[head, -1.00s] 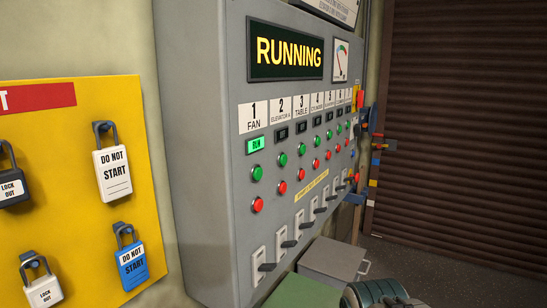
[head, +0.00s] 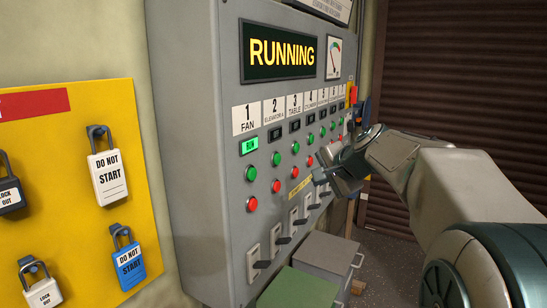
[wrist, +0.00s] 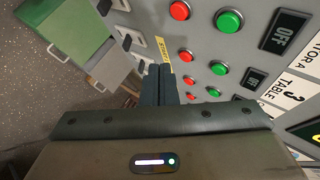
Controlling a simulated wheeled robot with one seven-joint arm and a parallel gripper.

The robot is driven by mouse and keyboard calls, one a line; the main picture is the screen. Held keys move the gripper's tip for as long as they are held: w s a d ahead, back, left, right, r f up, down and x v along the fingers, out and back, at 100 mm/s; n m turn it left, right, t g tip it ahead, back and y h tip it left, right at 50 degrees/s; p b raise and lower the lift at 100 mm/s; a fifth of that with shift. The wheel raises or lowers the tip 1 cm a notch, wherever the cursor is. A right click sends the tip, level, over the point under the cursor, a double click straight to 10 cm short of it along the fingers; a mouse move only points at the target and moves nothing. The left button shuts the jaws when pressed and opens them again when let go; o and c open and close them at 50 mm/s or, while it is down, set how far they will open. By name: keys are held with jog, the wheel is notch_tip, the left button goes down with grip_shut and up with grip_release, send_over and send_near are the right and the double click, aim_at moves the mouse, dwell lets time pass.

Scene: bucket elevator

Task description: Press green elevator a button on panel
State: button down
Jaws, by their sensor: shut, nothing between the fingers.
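The grey control panel (head: 228,190) carries numbered columns of green and red buttons. The green elevator A button (head: 277,158) sits under the label "2 ELEVATOR A", above a red button (head: 276,185). In the wrist view the green elevator A button (wrist: 229,20) is at the upper right, in line with an OFF display (wrist: 282,30). My gripper (head: 317,166) is in front of the panel, to the right of that button in the head view. Its fingers (wrist: 160,70) are shut and empty in the wrist view. I cannot tell whether they touch the panel.
A row of levers (head: 282,239) runs below the buttons. A green box (head: 300,290) and a grey box (head: 330,258) stand below the panel. A yellow board (head: 80,200) with several padlocks is at the left. The display reads RUNNING (head: 281,54); the fan display (head: 249,145) reads RUN.

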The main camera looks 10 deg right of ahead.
aim_at(277, 159)
jog(key=shift+w+d+r+m+t, duration=0.3)
jog(key=shift+w+r, duration=0.3)
jog(key=shift+w+d+r+m+t, duration=0.3)
jog(key=shift+w+r, duration=0.25)
jog(key=shift+w, duration=0.05)
jog(key=shift+a, duration=0.1)
jog(key=w+a+p, duration=0.4)
jog(key=w+a, duration=0.1)
jog(key=a, duration=0.2)
jog(key=shift+p, duration=0.35)
jog(key=shift+w, duration=0.1)
dwell(1.0)
jog(key=shift+w+a, duration=0.25)
jog(key=shift+a, duration=0.1)
